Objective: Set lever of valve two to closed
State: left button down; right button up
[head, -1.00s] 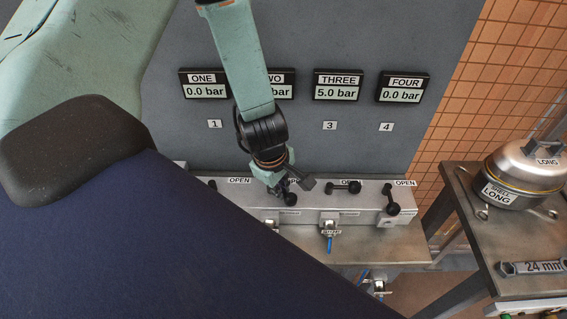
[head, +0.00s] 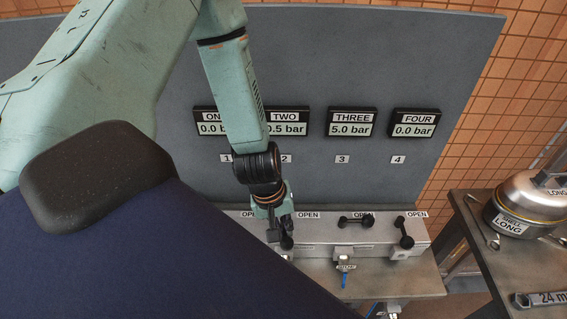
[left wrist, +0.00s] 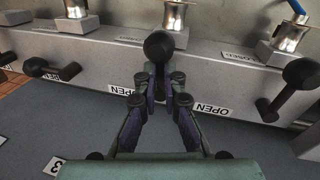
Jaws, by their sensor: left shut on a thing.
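My left gripper (head: 284,226) is shut on the black lever of valve two (left wrist: 158,45). In the left wrist view, its two fingertips (left wrist: 160,88) flank the lever, and a round black knob shows beyond them. In the head view, the lever (head: 287,243) lies across the grey valve block (head: 330,233), with one knob toward the front. The gripper partly hides the lever. A gauge marked TWO (head: 288,129) reads 0.5 bar. My right gripper is not in view.
Other black levers sit at valve three (head: 355,220) and valve four (head: 405,233). OPEN labels (head: 308,215) line the block's back edge. A CLOSED label (left wrist: 242,59) shows in the wrist view.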

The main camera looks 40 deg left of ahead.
pick_arm(q)
jog(key=shift+s+f+m+g+p, duration=0.15)
jog(key=shift+s+m+g+p, duration=0.2)
jog(key=shift+s+m, duration=0.3)
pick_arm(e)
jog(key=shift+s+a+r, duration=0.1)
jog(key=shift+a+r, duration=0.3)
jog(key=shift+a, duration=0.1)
pick_arm(q)
jog(key=c, duration=1.9)
grip_release()
jog(key=o, duration=0.5)
jog(key=shift+w+f, duration=0.1)
jog(key=shift+w, duration=0.2)
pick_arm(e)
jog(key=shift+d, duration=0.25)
pick_arm(q)
jog(key=shift+r, duration=0.25)
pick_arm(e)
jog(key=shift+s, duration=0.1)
